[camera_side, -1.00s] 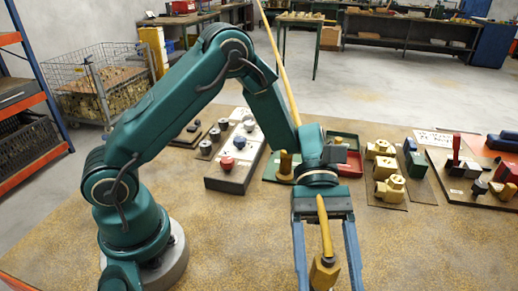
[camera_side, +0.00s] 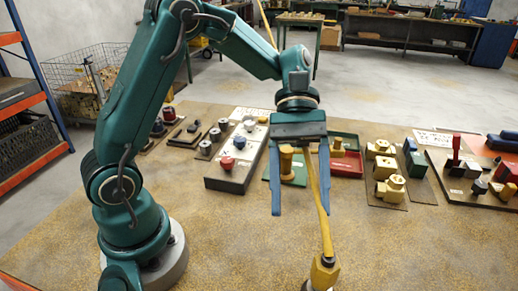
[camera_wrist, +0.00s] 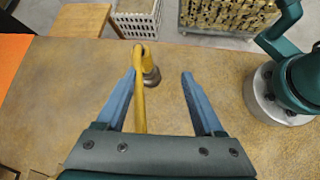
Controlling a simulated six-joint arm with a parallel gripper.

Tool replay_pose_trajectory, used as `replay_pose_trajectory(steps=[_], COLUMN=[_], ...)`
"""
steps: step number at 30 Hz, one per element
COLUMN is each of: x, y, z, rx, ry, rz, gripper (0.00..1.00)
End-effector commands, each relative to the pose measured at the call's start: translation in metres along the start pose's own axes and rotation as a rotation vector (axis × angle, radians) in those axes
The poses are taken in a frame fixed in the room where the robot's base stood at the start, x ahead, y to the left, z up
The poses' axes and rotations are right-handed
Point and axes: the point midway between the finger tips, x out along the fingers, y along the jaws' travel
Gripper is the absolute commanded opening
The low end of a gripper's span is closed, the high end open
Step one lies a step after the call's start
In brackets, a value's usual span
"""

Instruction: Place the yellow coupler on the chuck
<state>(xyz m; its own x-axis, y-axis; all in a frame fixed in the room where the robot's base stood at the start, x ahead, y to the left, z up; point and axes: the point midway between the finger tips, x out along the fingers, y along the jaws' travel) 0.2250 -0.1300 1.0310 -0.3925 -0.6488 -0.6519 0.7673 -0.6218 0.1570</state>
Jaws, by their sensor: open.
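The yellow coupler (camera_side: 324,271) is at the bottom of the side view, with its yellow hose (camera_side: 321,190) rising from it. A grey metal piece, seemingly the chuck (camera_side: 318,288), shows just under it and is cut off by the frame edge. In the wrist view the coupler (camera_wrist: 147,62) appears to sit on the grey chuck (camera_wrist: 153,77), beside the left fingertip. My gripper (camera_side: 301,212) is open and empty, with its blue fingers above the coupler and apart from it. It also shows in the wrist view (camera_wrist: 159,73). How deeply the coupler is seated cannot be told.
A grey block with knobs (camera_side: 234,170), green and red trays (camera_side: 346,163) and brass parts on a dark plate (camera_side: 386,192) stand at the back of the brown table (camera_side: 420,250). The hose runs close to my gripper. The front right is clear.

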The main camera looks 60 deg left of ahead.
Motion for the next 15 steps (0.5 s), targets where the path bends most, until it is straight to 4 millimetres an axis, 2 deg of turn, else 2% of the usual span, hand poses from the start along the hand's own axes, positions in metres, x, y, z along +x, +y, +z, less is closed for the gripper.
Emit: replay_pose_trajectory(steps=[1,6,15], x=[-0.002,-0.007,-0.025], y=[-0.008,-0.035,-0.081], z=[0.006,0.013,0.013], rx=[0.062,0.264,0.631], ry=[0.083,0.35,0.82], rz=[-0.012,-0.069,-0.194], gripper=[0.7,0.7,0.7])
